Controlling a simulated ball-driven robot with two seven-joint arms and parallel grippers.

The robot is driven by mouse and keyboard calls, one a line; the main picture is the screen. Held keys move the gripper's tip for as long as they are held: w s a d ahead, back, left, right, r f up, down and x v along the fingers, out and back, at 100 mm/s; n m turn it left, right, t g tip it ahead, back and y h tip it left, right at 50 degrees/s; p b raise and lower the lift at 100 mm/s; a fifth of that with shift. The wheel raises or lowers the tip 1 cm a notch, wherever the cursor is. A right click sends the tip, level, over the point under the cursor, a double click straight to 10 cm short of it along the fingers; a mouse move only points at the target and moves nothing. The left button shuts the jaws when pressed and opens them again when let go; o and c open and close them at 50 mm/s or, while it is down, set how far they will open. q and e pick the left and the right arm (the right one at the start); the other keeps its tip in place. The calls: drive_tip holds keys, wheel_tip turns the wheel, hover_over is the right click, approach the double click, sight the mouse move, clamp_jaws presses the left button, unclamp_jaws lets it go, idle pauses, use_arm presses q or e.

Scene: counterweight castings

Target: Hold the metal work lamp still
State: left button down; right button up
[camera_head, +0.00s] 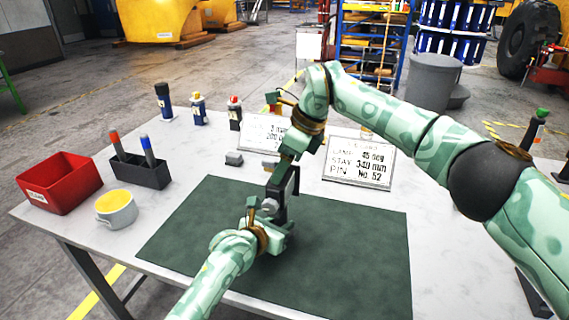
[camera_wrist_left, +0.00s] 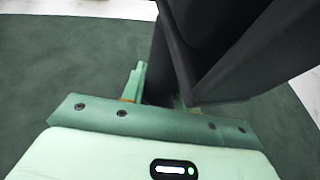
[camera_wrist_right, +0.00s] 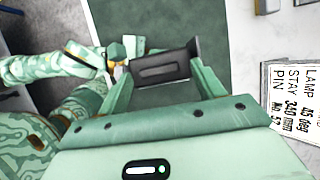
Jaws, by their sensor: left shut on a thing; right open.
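The metal work lamp (camera_head: 291,186) is dark and stands above the green mat (camera_head: 350,255), partly hidden by my grippers. My left gripper (camera_head: 270,222) is shut on its lower part. In the left wrist view the lamp (camera_wrist_left: 215,40) rises as a large dark shape from my left fingers (camera_wrist_left: 155,95). My right gripper (camera_head: 278,178) is above, open, close to the upper part. In the right wrist view a dark slotted lamp part (camera_wrist_right: 163,70) lies between my right fingertips (camera_wrist_right: 163,80); I cannot tell whether they touch it.
Two printed cards, a left one (camera_head: 262,134) and a right one (camera_head: 357,160), stand behind the mat. Several bottles, one dark blue (camera_head: 163,101), stand at the back. The mat's front right is clear.

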drive_tip(key=shift+a+f, duration=0.1)
drive_tip(key=shift+f, duration=0.15)
drive_tip(key=c, duration=1)
